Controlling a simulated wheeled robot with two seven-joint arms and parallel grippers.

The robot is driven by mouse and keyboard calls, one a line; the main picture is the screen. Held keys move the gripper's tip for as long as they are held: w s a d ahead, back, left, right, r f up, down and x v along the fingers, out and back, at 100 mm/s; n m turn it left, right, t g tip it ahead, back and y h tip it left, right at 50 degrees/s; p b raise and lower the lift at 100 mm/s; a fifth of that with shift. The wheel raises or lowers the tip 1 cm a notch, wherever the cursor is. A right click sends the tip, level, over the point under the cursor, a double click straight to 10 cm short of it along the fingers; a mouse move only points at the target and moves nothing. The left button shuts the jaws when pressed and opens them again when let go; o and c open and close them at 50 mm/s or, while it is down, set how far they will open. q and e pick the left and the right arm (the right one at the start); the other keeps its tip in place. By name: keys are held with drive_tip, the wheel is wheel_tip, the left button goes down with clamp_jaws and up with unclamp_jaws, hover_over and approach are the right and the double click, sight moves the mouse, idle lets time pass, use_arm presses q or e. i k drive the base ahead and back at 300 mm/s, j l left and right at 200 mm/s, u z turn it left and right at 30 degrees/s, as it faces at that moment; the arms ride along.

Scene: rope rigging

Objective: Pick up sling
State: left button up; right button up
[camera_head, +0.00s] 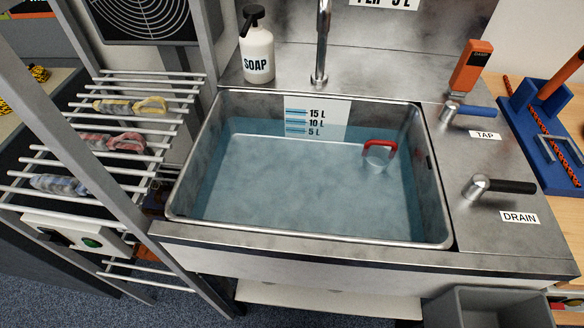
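Three bundled, looped items that look like slings lie on a white wire rack (104,172) at the left. One is yellow and grey (130,106), on the upper bars. One is red and grey (112,141), on the middle bars. One is blue and grey (60,185), on the lower bars. I cannot tell which of them is the task's sling. Neither of my grippers is in view.
The tap lever (470,110) and drain lever (500,186) are at right. A grey post (95,150) crosses before the rack.

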sight(50, 184)
drive_tip(key=u, duration=1.65)
